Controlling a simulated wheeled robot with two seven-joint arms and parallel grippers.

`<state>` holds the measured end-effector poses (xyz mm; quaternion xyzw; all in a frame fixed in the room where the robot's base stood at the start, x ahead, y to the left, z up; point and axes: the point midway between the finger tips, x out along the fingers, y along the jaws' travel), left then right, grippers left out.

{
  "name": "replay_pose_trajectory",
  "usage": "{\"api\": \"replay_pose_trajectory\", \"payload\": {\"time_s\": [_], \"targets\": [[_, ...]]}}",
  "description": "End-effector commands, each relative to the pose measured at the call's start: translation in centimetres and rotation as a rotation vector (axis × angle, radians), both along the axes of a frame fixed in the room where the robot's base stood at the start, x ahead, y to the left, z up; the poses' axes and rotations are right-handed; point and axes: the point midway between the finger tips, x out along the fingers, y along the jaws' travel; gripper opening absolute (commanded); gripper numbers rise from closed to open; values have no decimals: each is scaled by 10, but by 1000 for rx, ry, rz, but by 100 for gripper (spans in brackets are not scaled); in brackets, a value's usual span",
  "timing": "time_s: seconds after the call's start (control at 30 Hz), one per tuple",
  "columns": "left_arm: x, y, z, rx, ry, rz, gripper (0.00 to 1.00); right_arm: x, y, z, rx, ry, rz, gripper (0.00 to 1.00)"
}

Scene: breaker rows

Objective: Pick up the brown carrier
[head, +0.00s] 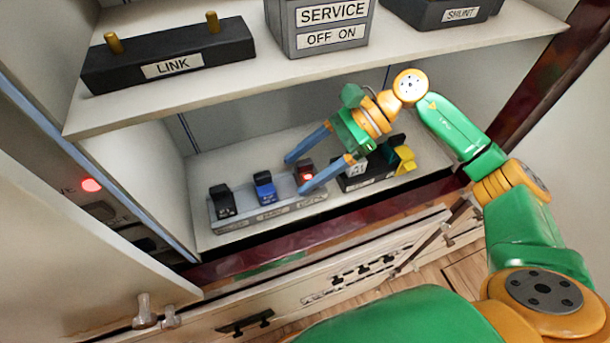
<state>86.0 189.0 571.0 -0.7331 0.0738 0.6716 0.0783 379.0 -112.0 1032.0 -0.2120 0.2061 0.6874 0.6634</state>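The brown carrier (305,168) appears to be the dark reddish-brown block with a lit red spot, at the right end of the grey row base (268,215) on the lower shelf. My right gripper (295,174) reaches in from the right. Its two blue fingers are spread wide, one to the far left of the brown carrier and one at its near side. I cannot tell whether either finger touches it. The nearer finger hides part of its lower front. My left gripper is not in view.
A blue carrier (265,187) and a black carrier (222,201) stand left on the same base. A black base with a yellow part (404,158) is at right. The upper shelf (330,70) overhangs with a LINK block (168,55) and a SERVICE box (320,25).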

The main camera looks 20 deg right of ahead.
Motion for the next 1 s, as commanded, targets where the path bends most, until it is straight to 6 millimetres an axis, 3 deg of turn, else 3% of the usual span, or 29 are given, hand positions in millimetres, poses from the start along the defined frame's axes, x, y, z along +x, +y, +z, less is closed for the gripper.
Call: {"api": "replay_pose_trajectory", "payload": {"time_s": [0.03,0.27,0.57,1.0], "targets": [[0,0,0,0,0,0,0,0,0,0,0,0,0,60],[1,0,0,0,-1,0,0,0,0,0,0,0,0,0],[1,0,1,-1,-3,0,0,0,0,2,1,-1,-1,0],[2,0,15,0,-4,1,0,0,1,32,1,-1,-7,0]]}}
